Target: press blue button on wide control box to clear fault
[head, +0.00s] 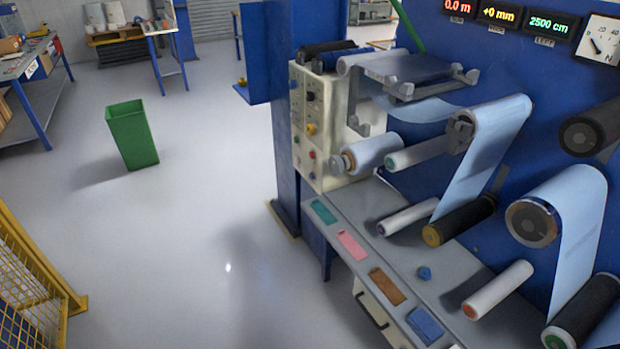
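Black, yellow, red and green controls sit on the same face. I cannot tell for certain which box is the wide one. Neither of my grippers is in view.
The grey ledge (336,225) carries coloured plates below the film rollers (410,218). Displays hang at the upper right. A green bin (132,136) stands on the open grey floor. A yellow mesh fence (32,285) is at the lower left. The floor between is clear.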

